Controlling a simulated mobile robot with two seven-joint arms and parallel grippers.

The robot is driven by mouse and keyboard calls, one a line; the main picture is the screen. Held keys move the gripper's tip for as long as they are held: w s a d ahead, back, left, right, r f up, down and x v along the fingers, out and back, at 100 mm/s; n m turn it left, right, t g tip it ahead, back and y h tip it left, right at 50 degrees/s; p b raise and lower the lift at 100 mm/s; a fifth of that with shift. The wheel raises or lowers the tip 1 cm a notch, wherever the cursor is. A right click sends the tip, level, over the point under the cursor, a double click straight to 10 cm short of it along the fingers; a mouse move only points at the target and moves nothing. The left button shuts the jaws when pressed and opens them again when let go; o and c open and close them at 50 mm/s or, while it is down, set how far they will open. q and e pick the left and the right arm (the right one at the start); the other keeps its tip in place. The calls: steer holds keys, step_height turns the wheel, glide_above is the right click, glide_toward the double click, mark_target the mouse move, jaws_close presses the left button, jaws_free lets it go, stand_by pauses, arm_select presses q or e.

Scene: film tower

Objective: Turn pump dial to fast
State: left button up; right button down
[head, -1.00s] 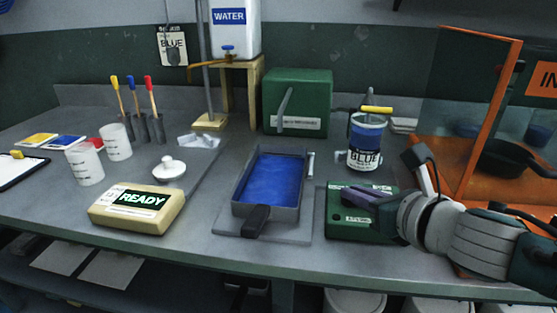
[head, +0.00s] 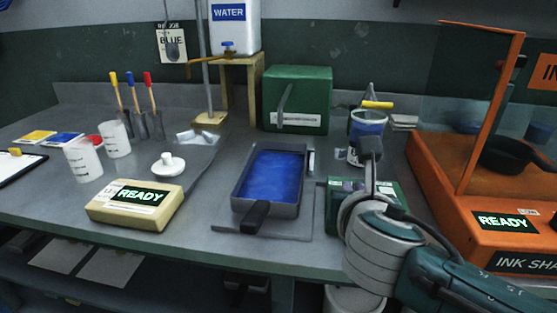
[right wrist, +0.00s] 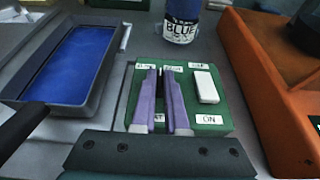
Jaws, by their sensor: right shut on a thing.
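The pump is a green box (right wrist: 222,122) near the front of the bench, with small white labels and a white switch (right wrist: 207,87) on its top. It also shows in the head view (head: 335,208), partly behind my right arm. My right gripper (right wrist: 163,80) is over the pump's top, its two purple fingers close together. It is shut on the dial, which is mostly hidden between the fingers. Labels lie just beyond the fingertips, partly covered and too blurred to read surely. A label reading ON is below the switch. My left gripper is not in view.
A blue-filled tray (head: 238,190) with a black handle stands left of the pump. A BLUE jar (head: 366,127) stands behind it. The orange ink shaker (head: 440,190) is close on the right. A READY timer box (head: 100,210) sits front left.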

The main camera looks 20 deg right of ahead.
steer(key=m+g+h, duration=0.1)
steer(key=m+h+b, duration=0.1)
steer(key=m+g+h+b, duration=0.1)
steer(key=shift+w+a+f+g, duration=0.15)
steer(key=shift+w+a+g, duration=0.1)
steer(key=shift+a+g, duration=0.05)
steer(key=shift+m+g+h+b, duration=0.9)
steer(key=shift+m+g+b, duration=0.45)
steer(key=shift+m, duration=0.15)
steer(key=c, duration=0.9)
jaws_free()
steer(key=shift+c, duration=0.2)
steer(key=p+v, duration=0.2)
steer(key=v, duration=0.8)
steer(key=shift+w, duration=0.1)
